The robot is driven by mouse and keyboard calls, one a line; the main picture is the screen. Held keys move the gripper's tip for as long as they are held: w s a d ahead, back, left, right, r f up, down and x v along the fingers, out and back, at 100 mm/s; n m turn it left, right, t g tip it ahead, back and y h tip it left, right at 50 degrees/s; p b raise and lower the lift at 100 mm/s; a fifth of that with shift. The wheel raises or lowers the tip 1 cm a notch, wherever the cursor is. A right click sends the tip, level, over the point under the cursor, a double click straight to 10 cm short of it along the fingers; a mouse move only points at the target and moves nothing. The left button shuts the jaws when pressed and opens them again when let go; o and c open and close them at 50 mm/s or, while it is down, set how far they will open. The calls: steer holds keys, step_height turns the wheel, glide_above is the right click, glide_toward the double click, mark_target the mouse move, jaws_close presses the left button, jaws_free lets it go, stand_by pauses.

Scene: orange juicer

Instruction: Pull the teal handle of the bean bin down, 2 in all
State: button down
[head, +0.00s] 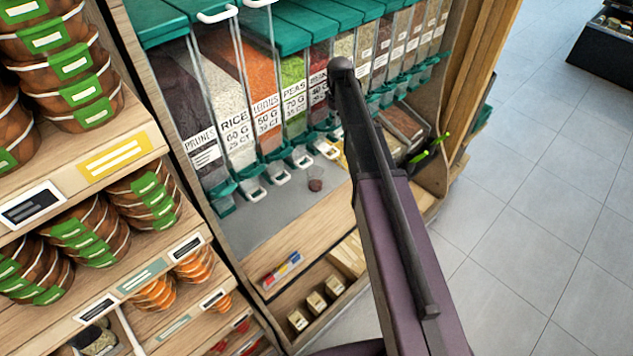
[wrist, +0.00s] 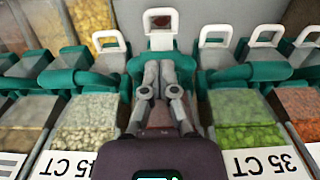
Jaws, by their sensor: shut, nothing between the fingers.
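In the head view the bean bin (head: 318,58) is a clear bin of dark red beans, right of the green peas, partly hidden by my arm. In the wrist view the bins show upside down. My gripper (wrist: 166,68) is shut and empty, its fingertips against or just in front of the middle dispenser's teal handle (wrist: 137,64). Whether they touch cannot be told. A white loop (wrist: 163,40) sticks out beyond it. The fingers cover much of this handle and the bin's front. In the head view my arm hides the gripper.
The pea bin (wrist: 240,115) and a beige bin (wrist: 90,115) flank the middle one, with similar teal handles. A small cup (head: 315,185) with reddish brown contents stands on the grey counter (head: 275,215).

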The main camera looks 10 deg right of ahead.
mark_target(338, 127)
steer(key=shift+s+d+f+b, duration=0.1)
steer(key=shift+s+f+b, duration=0.05)
steer(key=shift+f+b, duration=0.85)
steer(key=shift+s+d+f+b, duration=0.1)
steer(key=shift+f+b, duration=0.75)
steer(key=shift+f, duration=0.2)
steer(key=shift+r, duration=0.2)
steer(key=shift+w+a+r+p, duration=0.1)
steer(key=shift+w+r+p, duration=0.05)
steer(key=shift+r+p, duration=1.15)
steer(key=shift+w+a+r+p, duration=0.1)
steer(key=shift+w+r+p, duration=0.1)
steer(key=shift+r+p, duration=1.1)
steer(key=shift+w+a+r+p, duration=0.1)
steer(key=shift+w+r+p, duration=0.05)
steer(key=shift+r+p, duration=1.1)
steer(key=shift+f, duration=0.15)
steer(key=s+d+r+p, duration=0.2)
steer(key=s+r+p, duration=0.1)
steer(key=r+p, duration=0.2)
steer(key=shift+d, duration=0.2)
steer(key=shift+s, duration=0.2)
